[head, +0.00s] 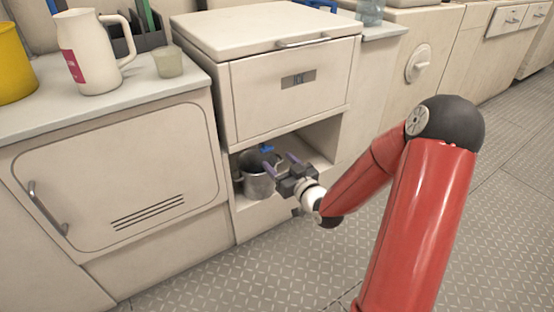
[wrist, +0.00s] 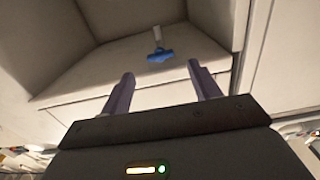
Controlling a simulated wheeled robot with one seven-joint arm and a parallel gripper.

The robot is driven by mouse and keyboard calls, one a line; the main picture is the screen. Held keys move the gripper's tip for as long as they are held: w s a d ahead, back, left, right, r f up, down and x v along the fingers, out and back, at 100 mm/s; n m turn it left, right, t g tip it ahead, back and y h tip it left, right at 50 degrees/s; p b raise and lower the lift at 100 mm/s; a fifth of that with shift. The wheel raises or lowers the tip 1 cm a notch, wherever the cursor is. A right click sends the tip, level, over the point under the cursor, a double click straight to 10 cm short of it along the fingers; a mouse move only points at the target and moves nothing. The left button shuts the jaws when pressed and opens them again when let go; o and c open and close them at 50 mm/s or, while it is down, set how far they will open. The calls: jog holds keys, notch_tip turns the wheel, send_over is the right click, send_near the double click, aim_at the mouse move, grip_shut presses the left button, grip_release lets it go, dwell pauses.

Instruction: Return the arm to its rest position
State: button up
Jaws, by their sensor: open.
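My gripper (head: 280,166) is at the mouth of the open cubby under the ice box, with its fingers pointing inward. In the wrist view the two purple fingers (wrist: 164,95) stand wide apart with nothing between them. A metal pot (head: 257,184) stands in the cubby just to the left of and behind my gripper in the head view. My red arm reaches forward and down from the right.
The ice box (head: 290,90) with its lid and handle is right above my gripper. The cubby's walls and floor (head: 318,150) are close around it. A counter (head: 110,115) at left holds a white pitcher (head: 88,50), a cup (head: 168,62) and a yellow container (head: 12,65). The floor (head: 300,255) in front is clear.

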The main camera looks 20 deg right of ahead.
dwell(0.3)
jog(key=s+r+g+h+p, duration=0.65)
jog(key=s+r, duration=0.35)
jog(key=r, duration=0.4)
jog(key=s+a+r+m+g+p, duration=0.1)
jog(key=s+r, duration=0.4)
jog(key=s, duration=0.5)
jog(key=s+a+r+m+g+p, duration=0.1)
jog(key=s+r+g+p, duration=0.3)
jog(key=s, duration=0.6)
jog(key=shift+s+a+r+m+y, duration=0.25)
jog(key=shift+r+m+y, duration=0.2)
jog(key=shift+r+m, duration=0.25)
